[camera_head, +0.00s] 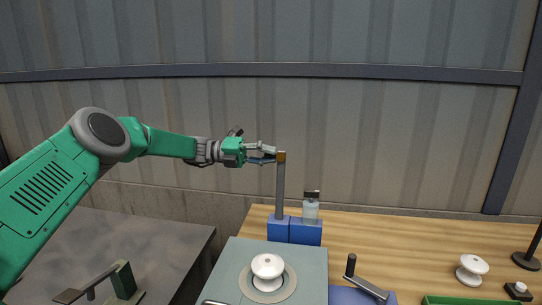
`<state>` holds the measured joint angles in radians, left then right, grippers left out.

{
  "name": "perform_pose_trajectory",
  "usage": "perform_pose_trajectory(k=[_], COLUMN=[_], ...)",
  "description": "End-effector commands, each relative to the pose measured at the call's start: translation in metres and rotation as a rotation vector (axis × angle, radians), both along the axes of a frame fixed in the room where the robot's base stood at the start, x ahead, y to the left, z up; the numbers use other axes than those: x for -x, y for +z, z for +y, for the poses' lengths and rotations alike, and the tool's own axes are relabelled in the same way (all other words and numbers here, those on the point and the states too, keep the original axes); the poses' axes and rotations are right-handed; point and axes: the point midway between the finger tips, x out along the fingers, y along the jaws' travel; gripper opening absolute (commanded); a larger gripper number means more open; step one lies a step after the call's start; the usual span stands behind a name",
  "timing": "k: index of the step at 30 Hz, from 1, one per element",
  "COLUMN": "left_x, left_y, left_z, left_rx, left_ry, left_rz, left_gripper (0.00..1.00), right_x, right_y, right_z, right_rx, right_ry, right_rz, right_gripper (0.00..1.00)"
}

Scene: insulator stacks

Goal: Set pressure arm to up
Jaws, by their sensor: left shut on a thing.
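The pressure arm (280,185) looks like a grey upright bar with a brownish-yellow tip. It rises vertically from blue blocks (292,230) at the back of the wooden bench. My left gripper (268,154) reaches in from the left and is shut on the tip at the top of the bar. The fingers partly cover the left side of the tip. My right gripper is not in view.
A white insulator (267,266) sits on a grey-green plate (229,264) in front. A crank handle (368,284), another white insulator (471,269) and a green tray (470,300) are to the right. A dark table (150,235) holds a green lever device (121,281) at left.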

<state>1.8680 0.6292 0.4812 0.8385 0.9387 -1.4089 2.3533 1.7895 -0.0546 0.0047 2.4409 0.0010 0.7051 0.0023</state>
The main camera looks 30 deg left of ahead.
Motion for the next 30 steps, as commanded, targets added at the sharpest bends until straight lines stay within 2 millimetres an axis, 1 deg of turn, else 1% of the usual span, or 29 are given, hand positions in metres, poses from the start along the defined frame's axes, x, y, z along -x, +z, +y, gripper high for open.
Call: perform_pose_trajectory(k=[1,2,3,4,5,14,17,20,23,27,30], left_x=[0.001,0.001,0.001,0.001,0.001,0.001,0.003,0.006,0.011,0.021,0.026], left_y=[-0.007,-0.008,-0.008,-0.007,-0.007,-0.003,-0.002,-0.002,-0.004,-0.006,-0.007], left_z=[0.002,0.002,0.002,0.002,0.002,0.001,0.005,0.018,0.040,0.072,0.093], left_rx=[-0.008,-0.008,-0.008,-0.008,-0.007,-0.004,-0.004,-0.004,-0.005,-0.003,-0.003], left_ry=[0.002,0.002,0.002,0.002,0.002,0.001,0.001,0.003,0.004,0.005,0.004], left_rz=[0.010,0.010,0.011,0.011,0.010,0.004,0.003,0.004,0.004,0.005,0.007], left_gripper=[0.00,0.00,0.18,0.29,0.31,0.31,0.31,0.31,0.31,0.31,0.31], right_x=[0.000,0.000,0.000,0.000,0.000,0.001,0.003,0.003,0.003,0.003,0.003], right_y=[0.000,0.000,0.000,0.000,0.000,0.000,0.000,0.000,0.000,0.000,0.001], right_z=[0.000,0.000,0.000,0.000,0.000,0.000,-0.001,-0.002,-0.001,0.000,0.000], right_rx=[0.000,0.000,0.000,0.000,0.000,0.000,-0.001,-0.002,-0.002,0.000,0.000], right_ry=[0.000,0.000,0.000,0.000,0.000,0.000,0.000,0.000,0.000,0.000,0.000], right_rz=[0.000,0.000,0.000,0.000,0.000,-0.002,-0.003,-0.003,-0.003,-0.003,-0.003], right_gripper=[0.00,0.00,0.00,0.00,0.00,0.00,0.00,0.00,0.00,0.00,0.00])
